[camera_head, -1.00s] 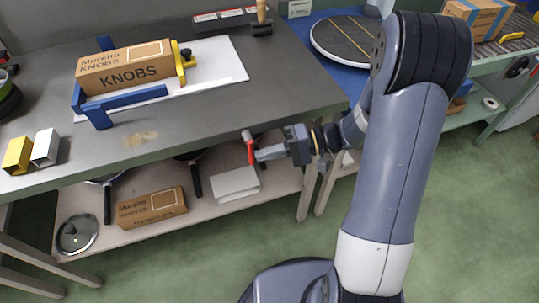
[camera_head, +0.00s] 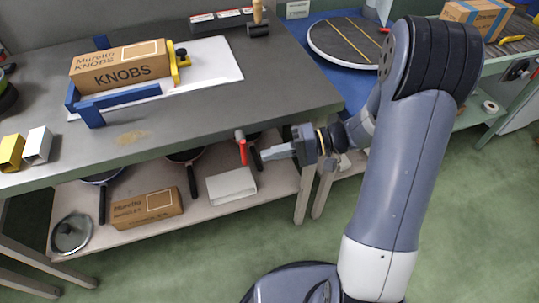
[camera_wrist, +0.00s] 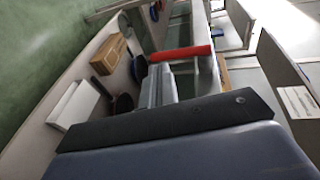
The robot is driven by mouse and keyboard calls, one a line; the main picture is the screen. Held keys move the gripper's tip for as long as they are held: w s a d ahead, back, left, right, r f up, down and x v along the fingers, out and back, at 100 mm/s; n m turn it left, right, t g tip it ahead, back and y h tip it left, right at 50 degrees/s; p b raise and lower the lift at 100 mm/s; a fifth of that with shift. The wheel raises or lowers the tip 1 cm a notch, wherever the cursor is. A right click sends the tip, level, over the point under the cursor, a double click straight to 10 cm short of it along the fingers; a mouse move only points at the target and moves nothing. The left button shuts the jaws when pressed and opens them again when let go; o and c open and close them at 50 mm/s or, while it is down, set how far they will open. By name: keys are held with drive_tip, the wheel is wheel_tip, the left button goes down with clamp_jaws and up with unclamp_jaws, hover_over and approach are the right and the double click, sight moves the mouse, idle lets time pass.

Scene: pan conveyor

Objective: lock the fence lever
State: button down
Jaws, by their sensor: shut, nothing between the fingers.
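The red lever (camera_head: 241,149) hangs down from the front edge of the workbench, near its right end. It also shows in the wrist view as a red bar (camera_wrist: 183,53) across the far side of my fingers. My gripper (camera_head: 265,154) is shut and empty, just to the right of the lever at about its height, with a small gap seen from the head. In the wrist view my fingers (camera_wrist: 158,88) point toward the lever; whether they touch it I cannot tell. The blue fence (camera_head: 120,98) and a yellow clamp (camera_head: 174,62) flank a KNOBS box (camera_head: 122,70) on the bench.
The workbench top (camera_head: 220,105) is bare near its front right. Below it, a shelf (camera_head: 205,215) holds pans, a cardboard box (camera_head: 146,208) and a white box (camera_head: 232,186). A round turntable (camera_head: 345,38) stands at the back right. Green floor is open in front.

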drive_tip(key=f+v, duration=0.2)
drive_tip(key=v, duration=0.8)
drive_tip(key=shift+d+p, duration=0.35)
drive_tip(key=shift+d, duration=0.2)
